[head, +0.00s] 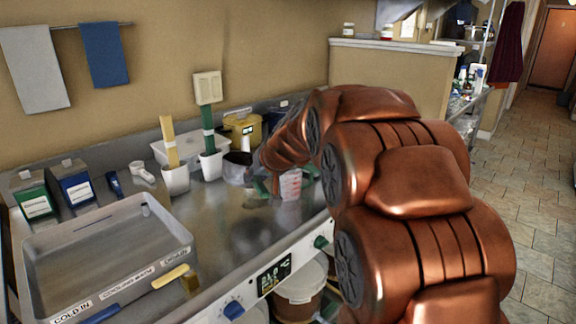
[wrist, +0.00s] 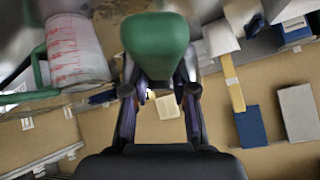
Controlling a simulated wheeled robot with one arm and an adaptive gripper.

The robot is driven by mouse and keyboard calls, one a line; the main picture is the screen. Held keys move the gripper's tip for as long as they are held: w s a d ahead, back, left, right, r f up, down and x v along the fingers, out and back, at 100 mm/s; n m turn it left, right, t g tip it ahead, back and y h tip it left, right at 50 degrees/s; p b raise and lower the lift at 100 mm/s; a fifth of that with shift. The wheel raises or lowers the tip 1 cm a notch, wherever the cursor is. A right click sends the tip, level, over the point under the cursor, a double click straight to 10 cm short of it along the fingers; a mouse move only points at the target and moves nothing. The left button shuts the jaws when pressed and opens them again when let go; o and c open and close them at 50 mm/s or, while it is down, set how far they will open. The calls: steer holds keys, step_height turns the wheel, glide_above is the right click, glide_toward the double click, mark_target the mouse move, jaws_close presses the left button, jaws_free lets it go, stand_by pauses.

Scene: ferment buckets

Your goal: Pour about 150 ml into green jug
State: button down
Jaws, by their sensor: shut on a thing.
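My gripper (wrist: 158,88) is shut on a thick green handle (wrist: 155,42), which fills the top middle of the wrist view. In the head view my arm hides most of the grip. A grey, see-through vessel with a dark top (head: 238,168) shows just left of my wrist and may belong to that handle; its contents and tilt are unclear. A clear jug with red measuring marks (head: 290,185) stands on the steel counter right of my gripper. In the wrist view this jug (wrist: 75,50) appears at the left with a green handle. Its liquid level cannot be read.
A steel basin (head: 105,250) fills the counter's left front. White pots (head: 175,180) with upright yellow and green tools stand behind, near a yellow container (head: 243,130). Green and blue boxes (head: 72,184) stand at left. Buckets (head: 300,288) sit below the counter.

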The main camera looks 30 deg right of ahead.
steer(key=shift+a, duration=0.1)
stand_by(0.7)
steer(key=shift+w+a+f+n+g+h, duration=0.15)
steer(key=shift+a+f+n+h, duration=0.15)
steer(key=shift+a+h, duration=0.25)
steer(key=shift+w+a+f+n+g+h, duration=0.2)
steer(key=shift+a+f+h, duration=0.2)
steer(key=shift+a, duration=0.25)
